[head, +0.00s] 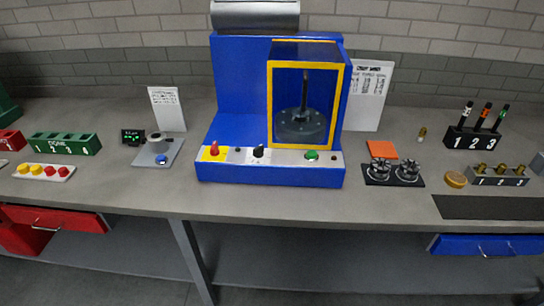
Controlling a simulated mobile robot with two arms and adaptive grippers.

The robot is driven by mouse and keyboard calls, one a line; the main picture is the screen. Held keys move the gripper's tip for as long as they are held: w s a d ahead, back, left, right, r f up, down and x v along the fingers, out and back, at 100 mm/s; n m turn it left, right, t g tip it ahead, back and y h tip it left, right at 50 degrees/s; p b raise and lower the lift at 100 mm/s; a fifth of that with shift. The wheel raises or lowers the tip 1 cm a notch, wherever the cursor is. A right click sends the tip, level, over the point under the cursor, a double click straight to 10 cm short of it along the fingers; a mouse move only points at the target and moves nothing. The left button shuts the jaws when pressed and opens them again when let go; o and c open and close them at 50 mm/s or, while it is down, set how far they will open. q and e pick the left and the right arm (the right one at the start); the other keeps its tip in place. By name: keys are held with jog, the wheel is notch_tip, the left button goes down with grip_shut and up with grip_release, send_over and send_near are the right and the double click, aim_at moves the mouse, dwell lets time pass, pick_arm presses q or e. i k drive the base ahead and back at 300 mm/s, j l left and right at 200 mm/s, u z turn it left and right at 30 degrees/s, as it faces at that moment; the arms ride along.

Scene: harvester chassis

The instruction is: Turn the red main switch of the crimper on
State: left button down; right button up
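The blue crimper (232,85) stands on the grey workbench in the middle of the head view. The red main switch (214,149) sits on a yellow plate at the left end of its front panel. The switch is small here, and I cannot tell its position. To its right on the panel are a black selector knob (259,151), a green button (312,155) and a small dark spot. A yellow-framed guard (346,100) encloses the press head (302,125). Neither of my grippers shows in this view.
Left of the crimper are a small device with a blue button (161,158), a green DONE rack (65,143) and a tray of red and yellow pieces (43,172). Right are a black die holder (393,181) and an orange pad (381,150). The bench before the crimper is clear.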

aim_at(214, 151)
jog(key=i+j, duration=0.1)
jog(key=j, duration=0.3)
jog(key=i+j, duration=0.1)
jog(key=j, duration=0.3)
jog(key=i+j, duration=0.15)
jog(key=j, duration=0.2)
jog(key=z, duration=0.05)
